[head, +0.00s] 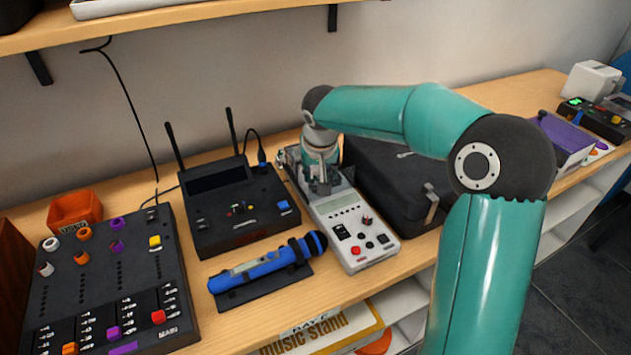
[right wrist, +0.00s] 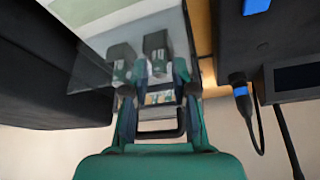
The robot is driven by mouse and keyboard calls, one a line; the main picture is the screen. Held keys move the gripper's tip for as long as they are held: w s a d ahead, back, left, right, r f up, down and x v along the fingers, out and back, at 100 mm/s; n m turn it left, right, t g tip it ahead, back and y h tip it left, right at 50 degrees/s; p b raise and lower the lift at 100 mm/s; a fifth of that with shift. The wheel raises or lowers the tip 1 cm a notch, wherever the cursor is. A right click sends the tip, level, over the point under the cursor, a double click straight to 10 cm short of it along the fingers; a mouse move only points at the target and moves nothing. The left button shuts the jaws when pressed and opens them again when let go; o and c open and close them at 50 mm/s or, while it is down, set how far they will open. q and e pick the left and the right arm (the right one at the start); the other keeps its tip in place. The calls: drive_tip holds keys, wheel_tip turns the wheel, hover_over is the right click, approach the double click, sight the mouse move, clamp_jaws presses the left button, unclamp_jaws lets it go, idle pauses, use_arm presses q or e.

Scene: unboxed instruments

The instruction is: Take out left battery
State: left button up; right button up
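A white handheld instrument (head: 350,228) with a display, a black socket and red and black buttons lies on the bench. Its far end is a grey open section, largely hidden by my right gripper (head: 322,186), which points down over it. In the right wrist view my right gripper (right wrist: 160,75) reaches to a shiny grey surface. Two dark blocks (right wrist: 157,50) show there, one between the fingertips and one further left (right wrist: 121,62); I cannot tell whether they are batteries. Finger closure is unclear. My left gripper is not in view.
A black case (head: 400,185) stands close to the instrument's right. A black receiver with antennas (head: 240,205) and a blue microphone (head: 265,265) on a stand lie left. A mixer (head: 105,275) and orange bin (head: 77,209) are farther left. A shelf (head: 170,15) hangs above.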

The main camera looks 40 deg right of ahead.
clamp_jaws()
drive_tip(key=shift+r, duration=0.1)
